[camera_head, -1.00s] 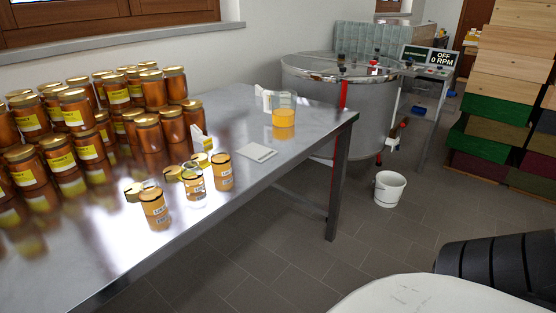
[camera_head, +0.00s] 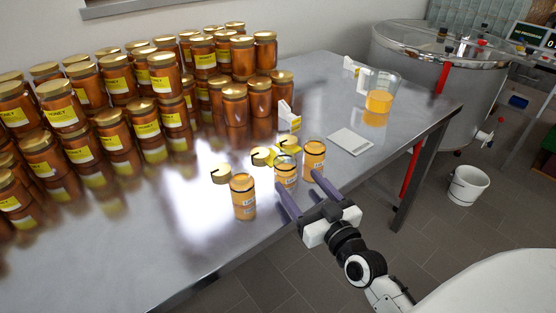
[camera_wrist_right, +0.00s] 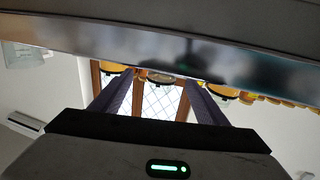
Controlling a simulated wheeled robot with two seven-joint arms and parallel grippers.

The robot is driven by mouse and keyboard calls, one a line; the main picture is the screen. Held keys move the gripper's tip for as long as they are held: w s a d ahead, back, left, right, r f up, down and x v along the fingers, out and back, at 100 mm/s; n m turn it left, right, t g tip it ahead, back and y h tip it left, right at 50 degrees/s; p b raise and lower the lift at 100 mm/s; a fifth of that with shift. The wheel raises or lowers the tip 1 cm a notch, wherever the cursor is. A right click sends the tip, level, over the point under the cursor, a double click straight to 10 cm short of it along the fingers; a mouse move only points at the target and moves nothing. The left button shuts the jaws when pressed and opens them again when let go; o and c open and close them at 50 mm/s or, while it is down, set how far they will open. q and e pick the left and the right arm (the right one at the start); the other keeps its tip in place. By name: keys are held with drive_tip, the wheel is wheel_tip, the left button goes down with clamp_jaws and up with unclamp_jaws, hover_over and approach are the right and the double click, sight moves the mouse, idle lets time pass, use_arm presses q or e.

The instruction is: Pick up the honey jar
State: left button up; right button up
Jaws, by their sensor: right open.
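Three small open honey jars stand near the front edge of the steel table: a left one (camera_head: 242,198), a middle one (camera_head: 286,175) that looks partly clear, and a right one (camera_head: 314,156). My right gripper (camera_head: 298,180) is open and empty at the table edge. Its two purple fingers point at the middle jar, one toward each side of it; I cannot tell whether they touch it. In the right wrist view the fingers (camera_wrist_right: 158,90) are spread, with a jar (camera_wrist_right: 160,77) seen between them. My left gripper is not in view.
Many large lidded honey jars (camera_head: 163,73) are stacked at the left and back of the table (camera_head: 190,240). Loose gold lids (camera_head: 221,174) lie behind the small jars. A flat scale (camera_head: 350,142) and a pitcher of honey (camera_head: 378,101) stand to the right. A white bucket (camera_head: 467,185) is on the floor.

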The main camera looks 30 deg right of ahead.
sight(291, 172)
drive_tip(key=shift+w+d+r, duration=0.1)
drive_tip(key=shift+w+d, duration=0.05)
drive_tip(key=shift+w, duration=1.05)
drive_tip(key=w, duration=0.4)
drive_tip(key=shift+w+r+p, duration=0.2)
drive_tip(key=shift+r+p, duration=0.05)
drive_tip(key=shift+p, duration=0.15)
drive_tip(key=shift+w+d, duration=0.1)
drive_tip(key=shift+w, duration=0.3)
drive_tip(key=c, duration=1.3)
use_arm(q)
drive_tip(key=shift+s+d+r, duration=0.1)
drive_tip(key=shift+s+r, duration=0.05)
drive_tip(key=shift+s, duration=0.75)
use_arm(e)
drive_tip(key=shift+c, duration=0.2)
